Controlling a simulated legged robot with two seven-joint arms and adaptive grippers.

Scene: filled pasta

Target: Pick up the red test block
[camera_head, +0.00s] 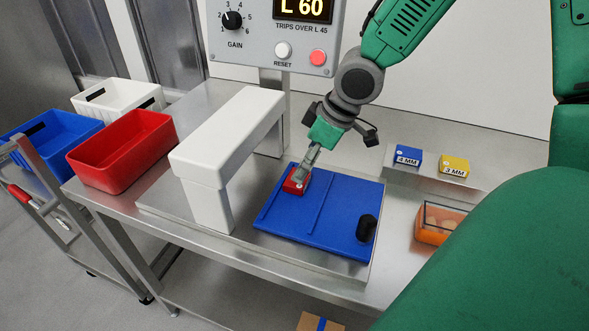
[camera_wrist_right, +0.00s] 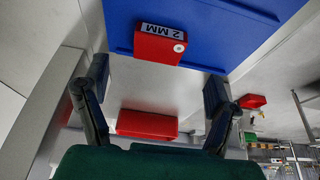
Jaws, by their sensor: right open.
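The red test block (camera_head: 294,182) lies on the left part of the blue board (camera_head: 335,225) in the head view, partly hidden by my right gripper. In the right wrist view the red block (camera_wrist_right: 160,48) shows a "2 MM" label and a pale round spot, near the edge of the blue board (camera_wrist_right: 215,25). My right gripper (camera_head: 306,167) is over the block in the head view. In the right wrist view its fingers (camera_wrist_right: 156,82) are spread wide with nothing between them, and the block is beyond the fingertips. My left gripper is not in view.
A white arch (camera_head: 225,140) stands left of the board. A black knob (camera_head: 366,228) is at its right corner. Blue (camera_head: 407,158) and yellow (camera_head: 454,166) blocks sit behind right, above an orange container (camera_head: 436,232). Red (camera_head: 120,150), white (camera_head: 117,97) and blue (camera_head: 52,138) bins are left.

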